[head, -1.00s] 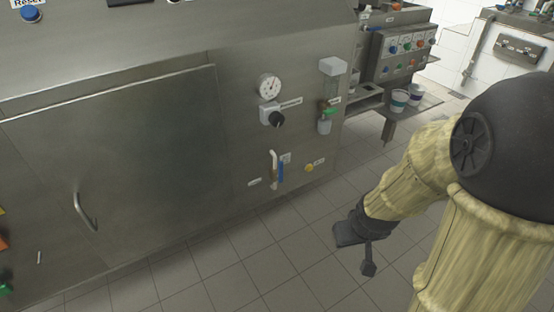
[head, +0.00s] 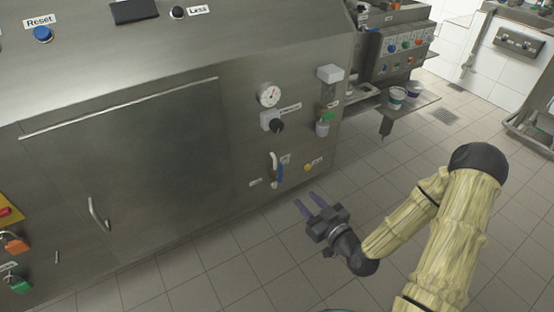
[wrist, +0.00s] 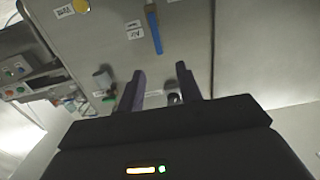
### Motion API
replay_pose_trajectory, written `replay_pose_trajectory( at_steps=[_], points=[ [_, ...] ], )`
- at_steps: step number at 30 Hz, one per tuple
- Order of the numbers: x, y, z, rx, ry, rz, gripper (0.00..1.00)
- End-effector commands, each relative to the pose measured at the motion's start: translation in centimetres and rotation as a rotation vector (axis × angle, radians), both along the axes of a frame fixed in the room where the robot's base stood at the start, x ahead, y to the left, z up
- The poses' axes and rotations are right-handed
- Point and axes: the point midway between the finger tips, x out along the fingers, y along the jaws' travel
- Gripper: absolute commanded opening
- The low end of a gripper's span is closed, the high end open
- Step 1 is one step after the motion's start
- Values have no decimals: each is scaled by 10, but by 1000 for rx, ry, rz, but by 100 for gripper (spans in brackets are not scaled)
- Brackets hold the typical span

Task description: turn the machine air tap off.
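The lever hangs roughly vertical along the panel. The fingers (wrist: 160,71) touch nothing that I can see.
A pressure gauge (head: 269,94) and a black regulator knob (head: 277,126) sit above the tap. A closed steel door (head: 130,165) is to the left. The tiled floor (head: 240,270) in front is clear.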

Motion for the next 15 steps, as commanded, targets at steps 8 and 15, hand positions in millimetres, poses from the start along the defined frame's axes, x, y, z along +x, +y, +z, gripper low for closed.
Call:
replay_pose_trajectory(
  at_steps=[8,15],
  points=[
    [1,-3,7,36,-36,-22,35],
    [3,-2,6,35,-36,-21,35]
  ],
)
